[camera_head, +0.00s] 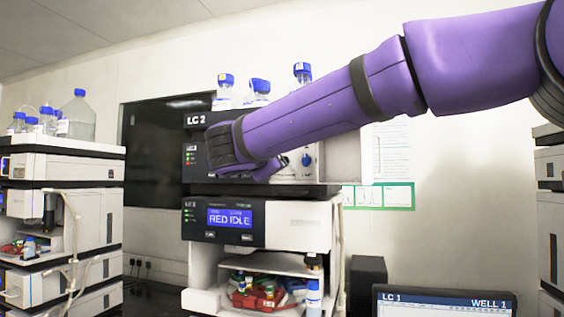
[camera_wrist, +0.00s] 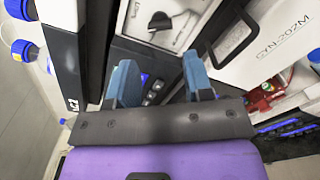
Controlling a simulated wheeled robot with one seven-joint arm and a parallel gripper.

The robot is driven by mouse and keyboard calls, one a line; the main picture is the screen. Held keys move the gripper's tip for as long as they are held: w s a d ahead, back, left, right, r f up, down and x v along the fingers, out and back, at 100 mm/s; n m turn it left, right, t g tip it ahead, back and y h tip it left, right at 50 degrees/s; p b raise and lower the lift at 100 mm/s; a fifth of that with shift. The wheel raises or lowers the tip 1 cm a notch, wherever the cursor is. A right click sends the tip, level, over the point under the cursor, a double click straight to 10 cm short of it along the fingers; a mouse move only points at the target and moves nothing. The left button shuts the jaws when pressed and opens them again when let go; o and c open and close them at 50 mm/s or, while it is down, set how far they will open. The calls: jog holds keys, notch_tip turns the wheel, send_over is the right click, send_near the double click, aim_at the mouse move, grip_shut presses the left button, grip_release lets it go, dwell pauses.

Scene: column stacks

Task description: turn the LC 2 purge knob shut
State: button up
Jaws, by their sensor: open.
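The LC 2 stack (camera_head: 197,119) stands in the middle of the head view, its label on the dark upper front. My wrist hides part of the module in the head view.
Blue-capped bottles (camera_head: 257,92) stand on top of the stack. Below, a module's display (camera_head: 230,217) reads RED IDLE, above an open bay with a red tray (camera_head: 262,298). Another stack (camera_head: 62,170) stands left. A monitor (camera_head: 445,300) is at lower right.

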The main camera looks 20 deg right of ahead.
jog(key=x, duration=0.8)
jog(key=shift+c, duration=0.5)
jog(key=c, duration=0.6)
